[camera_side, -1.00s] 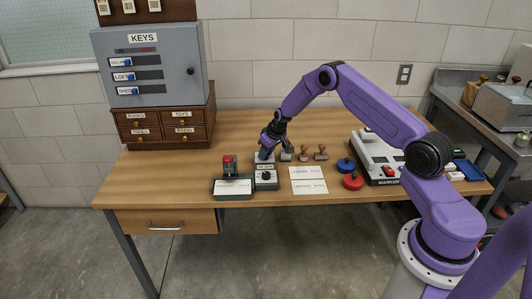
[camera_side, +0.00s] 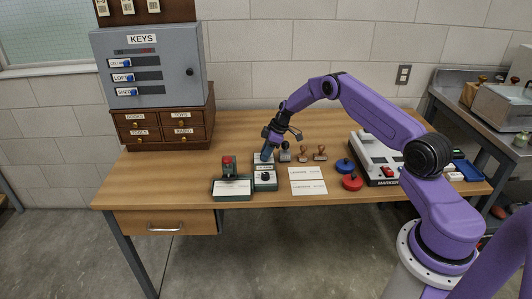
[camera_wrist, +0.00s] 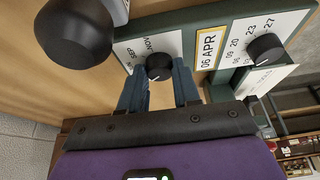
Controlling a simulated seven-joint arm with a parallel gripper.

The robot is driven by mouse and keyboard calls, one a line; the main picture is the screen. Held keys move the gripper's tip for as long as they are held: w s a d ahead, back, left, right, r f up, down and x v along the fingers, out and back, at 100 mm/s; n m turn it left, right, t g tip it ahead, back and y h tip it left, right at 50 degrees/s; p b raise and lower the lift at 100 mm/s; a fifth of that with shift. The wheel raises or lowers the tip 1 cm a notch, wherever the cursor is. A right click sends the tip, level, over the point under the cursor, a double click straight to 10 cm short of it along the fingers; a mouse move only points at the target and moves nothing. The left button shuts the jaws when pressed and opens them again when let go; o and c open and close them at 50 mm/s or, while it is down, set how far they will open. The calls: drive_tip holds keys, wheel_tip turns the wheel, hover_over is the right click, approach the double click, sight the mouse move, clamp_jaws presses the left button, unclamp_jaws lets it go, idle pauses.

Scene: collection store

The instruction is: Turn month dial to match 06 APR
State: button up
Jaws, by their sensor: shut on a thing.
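The dial unit (camera_wrist: 243,20) is a green box with white dial plates and a yellow-edged "06 APR" label (camera_wrist: 208,48). It also shows at the table's front in the side view (camera_side: 264,187). My gripper (camera_wrist: 159,84) is shut on the black month dial (camera_wrist: 159,67), one blue finger on each side of it. Month letters show partly on its plate, with SEP readable; its pointer setting cannot be told. The black day dial (camera_wrist: 266,47), ringed by numbers such as 20, 23 and 27, is clear of the fingers. In the side view my gripper (camera_side: 266,157) hides the month dial.
A green stamp unit (camera_side: 232,187) stands left of the dial unit. Paper slips (camera_side: 308,181) lie to its right. Wooden-handled stamps (camera_side: 304,154) stand behind the slips. A dark rounded knob (camera_wrist: 75,30) is close in the wrist view.

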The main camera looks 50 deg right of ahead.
drive_tip(key=shift+n+g, duration=0.3)
drive_tip(key=shift+n, duration=0.3)
drive_tip(key=o, duration=1.1)
drive_tip(key=shift+c, duration=0.2)
drive_tip(key=v, duration=1.7)
drive_tip(key=shift+d, duration=0.35)
drive_tip(key=shift+r, duration=0.15)
